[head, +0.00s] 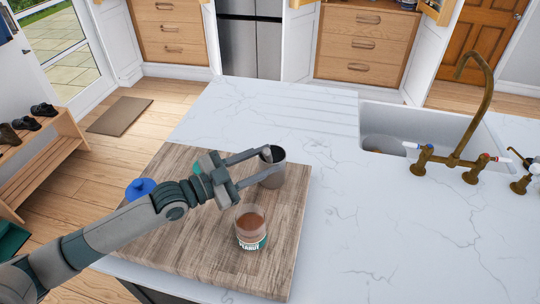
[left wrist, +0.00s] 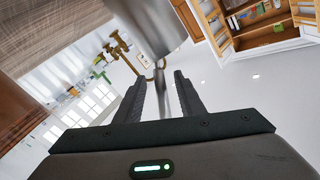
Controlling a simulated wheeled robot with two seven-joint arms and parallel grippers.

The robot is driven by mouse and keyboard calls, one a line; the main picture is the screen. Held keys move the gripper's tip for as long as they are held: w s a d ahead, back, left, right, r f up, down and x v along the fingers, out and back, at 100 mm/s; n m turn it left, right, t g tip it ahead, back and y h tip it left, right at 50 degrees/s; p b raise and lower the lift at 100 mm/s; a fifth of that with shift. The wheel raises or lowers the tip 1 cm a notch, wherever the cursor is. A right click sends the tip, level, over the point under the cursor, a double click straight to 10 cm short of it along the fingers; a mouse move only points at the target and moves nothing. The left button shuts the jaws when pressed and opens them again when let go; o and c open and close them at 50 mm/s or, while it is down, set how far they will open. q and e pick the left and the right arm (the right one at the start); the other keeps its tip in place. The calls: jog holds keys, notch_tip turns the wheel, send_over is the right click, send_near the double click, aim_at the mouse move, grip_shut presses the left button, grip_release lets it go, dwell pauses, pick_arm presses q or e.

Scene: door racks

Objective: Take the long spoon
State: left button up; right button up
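A dark grey cup (head: 273,170) stands on the wooden board. A pale metal spoon end (head: 267,154) shows at its mouth; the rest of the spoon is hidden in the head view. My left gripper (head: 264,166) reaches in from the left, its fingers apart at the cup's upper part. In the left wrist view, the thin spoon handle (left wrist: 161,92) lies between the two spread fingers (left wrist: 160,90), with a gap on each side. The grey cup (left wrist: 150,22) shows beyond it. My right gripper is not in view.
A jar with brown contents (head: 251,228) stands on the wooden board (head: 200,250), in front of the cup. A blue round-topped thing (head: 141,188) is at the board's left edge, partly behind my arm. The marble counter to the right is clear up to the sink (head: 400,125) and brass tap (head: 470,130).

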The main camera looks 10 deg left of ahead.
pick_arm(q)
jog(key=shift+w+d, duration=0.1)
dwell(0.3)
jog(key=shift+w+d+r+p, duration=0.25)
jog(key=shift+w+d+p, duration=0.15)
jog(key=shift+p, duration=0.2)
jog(key=p+x, duration=0.2)
jog(key=x, duration=0.2)
jog(key=shift+f, duration=0.1)
jog(key=shift+s, duration=0.1)
jog(key=shift+c, duration=0.6)
grip_shut()
